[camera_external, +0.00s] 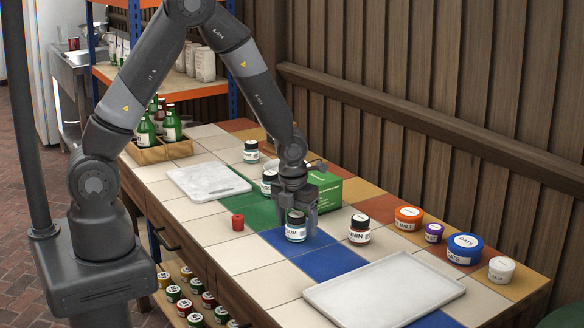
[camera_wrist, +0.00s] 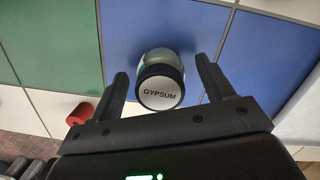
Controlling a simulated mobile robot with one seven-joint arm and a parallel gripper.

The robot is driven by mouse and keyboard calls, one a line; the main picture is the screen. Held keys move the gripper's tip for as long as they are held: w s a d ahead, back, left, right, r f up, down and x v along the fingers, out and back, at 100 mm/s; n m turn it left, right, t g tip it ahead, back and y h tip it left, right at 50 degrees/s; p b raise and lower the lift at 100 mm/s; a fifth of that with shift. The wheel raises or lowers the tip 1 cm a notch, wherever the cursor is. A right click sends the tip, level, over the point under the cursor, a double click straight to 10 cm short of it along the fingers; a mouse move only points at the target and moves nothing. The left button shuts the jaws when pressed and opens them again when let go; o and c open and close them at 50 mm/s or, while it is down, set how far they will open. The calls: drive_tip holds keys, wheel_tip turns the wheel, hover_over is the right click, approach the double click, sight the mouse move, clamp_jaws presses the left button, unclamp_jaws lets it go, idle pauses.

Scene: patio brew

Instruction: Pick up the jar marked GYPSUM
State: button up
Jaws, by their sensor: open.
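The GYPSUM jar (camera_wrist: 161,88) has a black lid with a white label on top and a pale body, and stands on a blue tile. In the external view the same jar (camera_external: 296,228) is on the table, its label partly readable. My gripper (camera_wrist: 163,80) is open, with one finger on each side of the jar and a gap visible to both. In the external view my gripper (camera_external: 298,200) is right above and behind the jar, pointing down. I cannot tell how far the fingertips reach down beside it.
A TANNIN jar (camera_external: 359,230) stands close to the right. A red object (camera_external: 238,222) lies to the left. A green box (camera_external: 326,190) is behind my gripper. A white tray (camera_external: 384,294) lies in front right, a marble board (camera_external: 208,181) left. Several tubs, including OATS (camera_external: 465,248), stand at right.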

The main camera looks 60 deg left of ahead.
drive_tip(key=shift+f, duration=0.5)
drive_tip(key=shift+c, duration=0.5)
drive_tip(key=c, duration=1)
drive_tip(key=shift+r, duration=0.1)
drive_tip(key=shift+c, duration=0.2)
